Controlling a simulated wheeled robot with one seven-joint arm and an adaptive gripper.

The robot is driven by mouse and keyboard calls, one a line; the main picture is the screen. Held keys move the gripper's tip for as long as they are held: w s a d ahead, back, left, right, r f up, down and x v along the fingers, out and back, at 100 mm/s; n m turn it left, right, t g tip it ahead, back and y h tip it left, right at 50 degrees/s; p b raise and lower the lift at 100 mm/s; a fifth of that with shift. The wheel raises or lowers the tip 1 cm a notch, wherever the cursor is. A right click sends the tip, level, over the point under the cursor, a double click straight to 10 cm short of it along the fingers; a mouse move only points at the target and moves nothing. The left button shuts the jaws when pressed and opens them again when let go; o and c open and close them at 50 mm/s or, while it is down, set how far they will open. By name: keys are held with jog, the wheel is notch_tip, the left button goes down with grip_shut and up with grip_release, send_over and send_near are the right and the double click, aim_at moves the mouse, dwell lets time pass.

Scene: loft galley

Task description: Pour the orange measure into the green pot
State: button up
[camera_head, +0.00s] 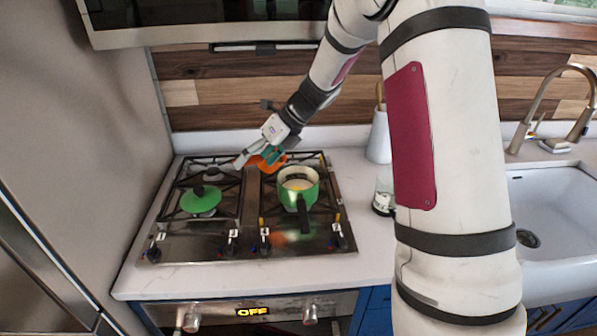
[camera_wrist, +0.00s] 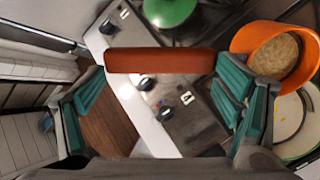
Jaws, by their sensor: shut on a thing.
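The orange measure (camera_head: 265,163) is held above the cooktop, just left of the green pot. In the wrist view, its cup (camera_wrist: 240,42) holds a tan, grainy filling and partly overlaps the pot's rim (camera_wrist: 284,152). My gripper (camera_head: 270,157) is shut on the measure's orange handle (camera_wrist: 160,61), which lies across between the teal-padded fingers (camera_wrist: 160,88). The green pot (camera_head: 298,196) stands open on the right side of the cooktop, pale inside, with its black handle toward the front. I cannot tell how far the measure is tilted.
A green lid (camera_head: 201,203) lies on the left side of the cooktop (camera_head: 180,245). A white utensil holder (camera_head: 379,138) and a glass jar (camera_head: 384,190) stand right of the cooktop. A hood (camera_head: 210,25) hangs above; the sink (camera_head: 560,205) is at right.

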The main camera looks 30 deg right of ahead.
jog(key=shift+s+d+r, duration=0.1)
jog(key=shift+s+d, duration=0.05)
jog(key=shift+s+d+r+t+y, duration=0.1)
jog(key=shift+s+d+t+y, duration=0.1)
jog(key=shift+t+y, duration=0.15)
jog(key=shift+d+r+y, duration=0.1)
jog(key=shift+d+y, duration=0.05)
jog(key=shift+y, duration=0.1)
jog(key=shift+s+d, duration=0.1)
dwell(0.3)
jog(key=shift+s+d+t+y, duration=0.1)
jog(key=shift+s+t+y, duration=0.05)
jog(key=shift+t+y, duration=0.15)
jog(key=shift+s+d+f+t+y, duration=0.25)
jog(key=shift+d+f+t+y, duration=0.15)
jog(key=shift+f+y, duration=0.1)
dwell(0.3)
jog(key=shift+s+d+r+t+y+b, duration=0.2)
jog(key=shift+s+d+t+y, duration=0.15)
jog(key=shift+d+t+y, duration=0.25)
jog(key=shift+s+d+r+t+y+b, duration=0.15)
jog(key=shift+s+d+t+y, duration=0.2)
jog(key=shift+y, duration=0.35)
dwell(0.9)
